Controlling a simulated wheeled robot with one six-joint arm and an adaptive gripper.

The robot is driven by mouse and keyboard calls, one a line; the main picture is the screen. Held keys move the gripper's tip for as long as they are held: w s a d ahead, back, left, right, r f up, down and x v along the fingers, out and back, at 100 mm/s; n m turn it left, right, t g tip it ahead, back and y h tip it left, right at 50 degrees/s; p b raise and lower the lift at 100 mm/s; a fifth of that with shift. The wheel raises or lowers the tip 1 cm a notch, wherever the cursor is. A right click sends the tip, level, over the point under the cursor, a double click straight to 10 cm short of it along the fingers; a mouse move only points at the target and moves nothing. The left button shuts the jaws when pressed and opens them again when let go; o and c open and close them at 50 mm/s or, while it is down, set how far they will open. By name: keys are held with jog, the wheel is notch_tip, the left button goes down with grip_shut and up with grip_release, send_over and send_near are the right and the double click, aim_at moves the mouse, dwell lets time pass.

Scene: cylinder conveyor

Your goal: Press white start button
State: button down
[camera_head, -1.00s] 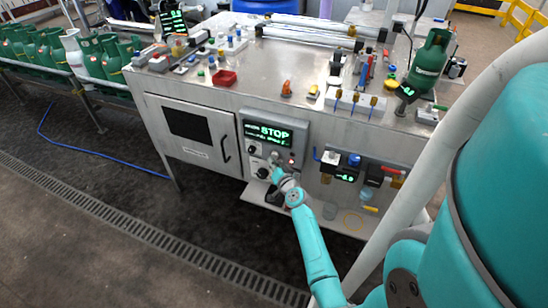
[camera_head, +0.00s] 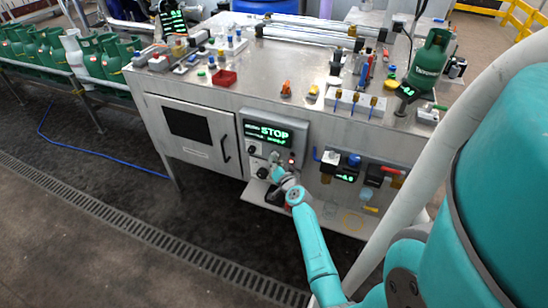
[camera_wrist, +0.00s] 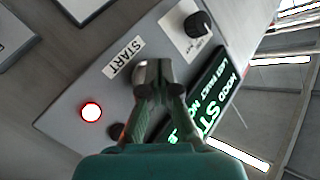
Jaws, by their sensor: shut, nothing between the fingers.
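The control panel has a green-lit display (camera_head: 267,133) reading STOP in the head view. In the wrist view the white START label (camera_wrist: 123,57) sits on the grey panel face (camera_wrist: 75,90). My gripper (camera_wrist: 155,76) is shut and empty, its fingertips over the panel just beside this label. No white button shows; the fingers may hide it. I cannot tell whether the fingertips touch the panel. In the head view my gripper (camera_head: 275,163) is in front of the panel, below the display.
A red lit button (camera_wrist: 91,111) and a black knob (camera_wrist: 198,25) lie on either side of my fingers. A dark round part (camera_wrist: 116,131) is near the lower finger.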

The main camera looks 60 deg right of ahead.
jog(key=shift+d, duration=0.15)
jog(key=shift+a, duration=0.2)
dwell(0.3)
jog(key=shift+a, duration=0.7)
jog(key=shift+a, duration=0.1)
jog(key=shift+s+a, duration=0.15)
jog(key=shift+a, duration=1.05)
jog(key=shift+s+a, duration=0.1)
jog(key=shift+a, duration=1.1)
